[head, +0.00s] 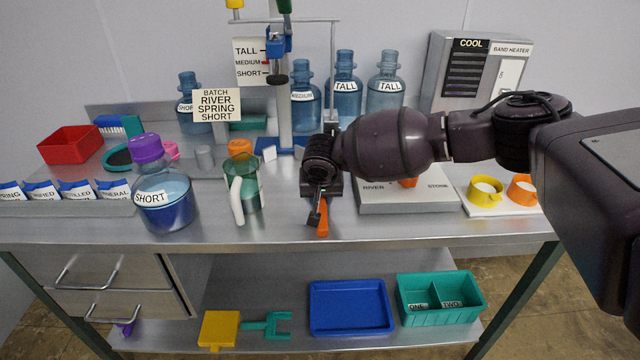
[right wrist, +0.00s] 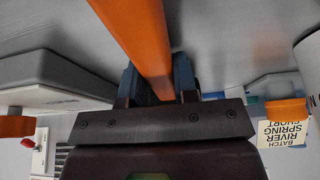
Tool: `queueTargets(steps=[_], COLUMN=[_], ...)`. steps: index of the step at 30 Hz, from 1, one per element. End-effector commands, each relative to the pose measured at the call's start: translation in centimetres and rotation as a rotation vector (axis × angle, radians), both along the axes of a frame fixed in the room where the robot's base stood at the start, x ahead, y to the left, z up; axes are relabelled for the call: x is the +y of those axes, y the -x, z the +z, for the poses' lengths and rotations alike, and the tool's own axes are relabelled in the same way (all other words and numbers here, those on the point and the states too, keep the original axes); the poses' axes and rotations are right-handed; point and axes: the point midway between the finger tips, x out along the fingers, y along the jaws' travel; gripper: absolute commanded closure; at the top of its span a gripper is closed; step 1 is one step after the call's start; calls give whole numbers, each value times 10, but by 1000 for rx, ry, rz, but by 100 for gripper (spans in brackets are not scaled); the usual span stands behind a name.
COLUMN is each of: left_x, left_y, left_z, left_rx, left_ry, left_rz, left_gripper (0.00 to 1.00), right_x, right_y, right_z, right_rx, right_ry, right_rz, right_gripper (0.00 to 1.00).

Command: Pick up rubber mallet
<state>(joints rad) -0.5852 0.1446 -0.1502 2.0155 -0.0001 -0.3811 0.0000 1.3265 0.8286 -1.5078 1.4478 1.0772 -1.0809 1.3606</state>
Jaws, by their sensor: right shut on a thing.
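The rubber mallet shows as an orange handle (head: 322,218) at the front of the table, just right of the green jug. My right gripper (head: 317,200) is over it and shut on the handle. In the right wrist view the orange handle (right wrist: 143,35) runs between the two fingers of the gripper (right wrist: 157,85). The mallet's head cannot be made out; my gripper and arm cover part of that area. I cannot tell whether the mallet touches the table. My left gripper is not in view.
A green jug (head: 251,190) with a white handle and a blue SHORT jug (head: 163,203) stand to the left. A grey RIVER and STORM box (head: 430,200) is close on the right, then yellow (head: 484,192) and orange cups. The table's front strip is mostly clear.

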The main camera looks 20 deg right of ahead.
Motion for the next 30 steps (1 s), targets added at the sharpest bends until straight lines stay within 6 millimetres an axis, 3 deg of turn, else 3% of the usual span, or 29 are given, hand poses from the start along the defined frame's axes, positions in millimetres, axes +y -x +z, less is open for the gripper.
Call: queueTargets(steps=[2,14,20,30], left_x=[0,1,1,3], left_y=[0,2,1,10], left_z=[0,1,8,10], left_rx=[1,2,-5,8], left_ry=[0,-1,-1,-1], left_rz=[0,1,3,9], left_gripper=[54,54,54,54], right_x=[0,0,0,0], right_y=[0,-1,-1,0], right_z=[0,9,45,131], right_rx=[0,-3,-7,-7], right_ry=[0,-2,-2,-2], right_rz=[0,0,-2,-1], right_gripper=[100,100,100,100])
